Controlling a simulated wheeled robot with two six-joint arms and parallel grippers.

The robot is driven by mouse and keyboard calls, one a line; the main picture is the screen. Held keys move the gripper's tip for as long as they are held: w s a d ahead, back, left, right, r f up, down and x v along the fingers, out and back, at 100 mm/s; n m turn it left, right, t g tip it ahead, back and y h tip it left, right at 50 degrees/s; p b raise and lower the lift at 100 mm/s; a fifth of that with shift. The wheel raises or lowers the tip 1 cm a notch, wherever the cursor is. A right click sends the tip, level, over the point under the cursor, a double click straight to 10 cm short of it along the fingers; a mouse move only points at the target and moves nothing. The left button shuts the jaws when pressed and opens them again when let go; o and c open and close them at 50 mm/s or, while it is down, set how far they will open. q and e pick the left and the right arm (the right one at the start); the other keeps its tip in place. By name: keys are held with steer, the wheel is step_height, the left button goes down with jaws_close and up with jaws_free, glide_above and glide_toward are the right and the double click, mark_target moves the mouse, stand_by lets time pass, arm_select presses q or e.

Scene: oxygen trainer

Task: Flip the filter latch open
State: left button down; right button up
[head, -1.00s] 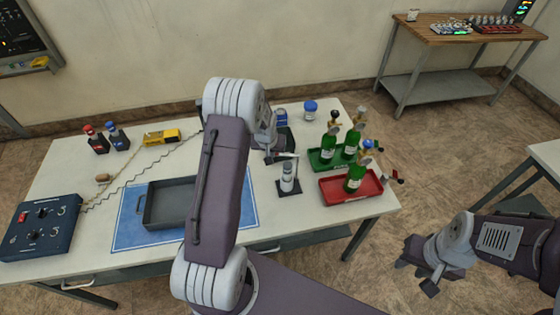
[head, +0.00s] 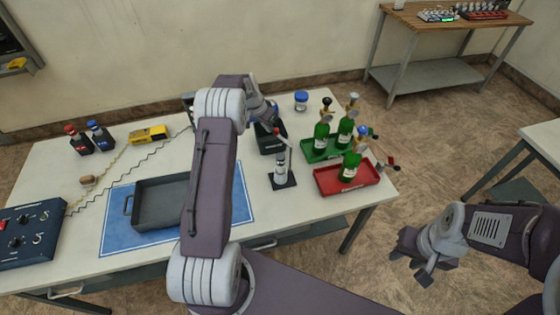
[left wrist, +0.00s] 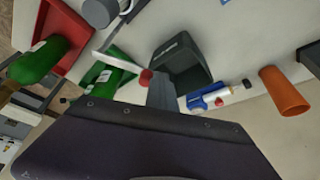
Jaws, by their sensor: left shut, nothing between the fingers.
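The filter unit (head: 281,172) is a pale grey cylinder upright on a small black base near the table's middle. Its latch (head: 289,140) is a thin white lever with a red knob, raised at a slant above the cylinder. In the left wrist view the latch (left wrist: 120,68) ends in its red knob beside my left fingertips; I cannot tell whether they touch. My left gripper (head: 273,122) is shut and empty, just behind the knob; it also shows in the left wrist view (left wrist: 161,90). My right gripper (head: 412,268) is open and empty, away from the table at the right.
A black bin (head: 268,148) stands just behind the filter. Green bottles stand in a green tray (head: 311,156) and a red tray (head: 335,187) to the right. A grey tray (head: 150,217) lies on the blue mat (head: 119,236) to the left. An orange cup (left wrist: 285,90) shows in the wrist view.

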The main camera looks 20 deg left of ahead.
arm_select(q)
steer(key=shift+w+d+m+b, duration=0.15)
steer(key=shift+w+d+m, duration=0.1)
steer(key=shift+w, duration=0.25)
steer(key=shift+w+d+m+b, duration=0.15)
steer(key=shift+w+m, duration=0.1)
steer(key=shift+w, duration=0.25)
arm_select(e)
steer(key=shift+w+d+f, duration=0.2)
steer(key=shift+w+f, duration=0.25)
steer(key=shift+a+f, duration=0.1)
